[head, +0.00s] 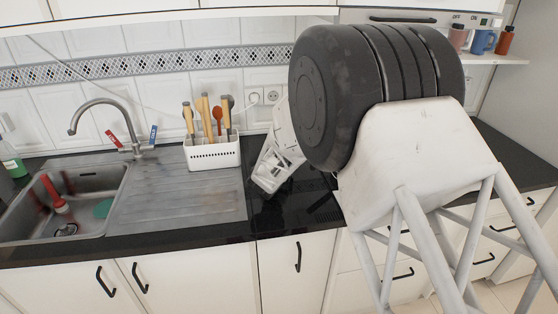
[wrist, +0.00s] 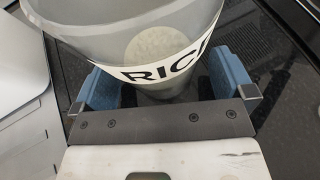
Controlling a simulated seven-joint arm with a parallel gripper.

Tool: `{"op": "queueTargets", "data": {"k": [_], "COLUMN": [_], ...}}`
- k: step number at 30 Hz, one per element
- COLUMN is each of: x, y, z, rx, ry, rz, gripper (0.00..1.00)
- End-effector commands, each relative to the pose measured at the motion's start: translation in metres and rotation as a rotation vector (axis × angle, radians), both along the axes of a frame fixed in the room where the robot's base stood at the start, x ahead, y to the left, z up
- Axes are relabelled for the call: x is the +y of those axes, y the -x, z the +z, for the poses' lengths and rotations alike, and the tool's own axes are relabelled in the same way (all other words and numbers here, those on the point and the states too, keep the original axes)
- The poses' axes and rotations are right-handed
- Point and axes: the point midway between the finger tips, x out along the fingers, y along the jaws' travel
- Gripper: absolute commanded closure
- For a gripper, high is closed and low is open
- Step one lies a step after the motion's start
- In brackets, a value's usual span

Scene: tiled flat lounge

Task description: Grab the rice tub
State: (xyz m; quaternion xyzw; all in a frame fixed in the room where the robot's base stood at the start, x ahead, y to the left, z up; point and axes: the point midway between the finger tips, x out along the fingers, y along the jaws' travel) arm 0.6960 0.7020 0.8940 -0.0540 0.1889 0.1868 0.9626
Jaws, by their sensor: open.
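The rice tub (wrist: 165,50) is a grey translucent tub with a white band and black letters reading "RIC". It fills the upper middle of the wrist view, standing on a dark surface. My gripper (wrist: 172,85) is open, with one blue-padded finger on each side of the tub's lower part. I cannot tell whether the pads touch the tub. In the head view the tub is hidden behind my arm, and only the pale wrist part near my gripper shows over the black counter.
A white utensil holder (head: 212,153) with wooden tools stands left of my arm. A sink (head: 65,203) with a tap (head: 110,115) is at the left. The black hob (head: 295,212) lies under my wrist.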

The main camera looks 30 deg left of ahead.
Motion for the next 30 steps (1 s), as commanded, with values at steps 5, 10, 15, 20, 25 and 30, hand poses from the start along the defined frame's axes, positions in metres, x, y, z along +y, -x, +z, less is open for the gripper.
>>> {"op": "queueTargets", "data": {"k": [5, 10, 15, 20, 25, 30], "x": [0.0022, 0.0022, 0.0022, 0.0022, 0.0021, 0.0021], "y": [-0.0056, -0.0058, -0.0056, -0.0054, -0.0055, -0.0055], "z": [-0.0010, -0.0010, -0.0012, -0.0012, -0.0012, -0.0012], "rx": [-0.002, -0.002, -0.001, -0.001, -0.001, -0.001], "ry": [-0.002, -0.002, -0.001, -0.001, -0.001, -0.001], "rz": [0.000, 0.000, 0.000, 0.000, 0.000, 0.000], "gripper": [0.00, 0.00, 0.00, 0.00, 0.20, 0.46]}}
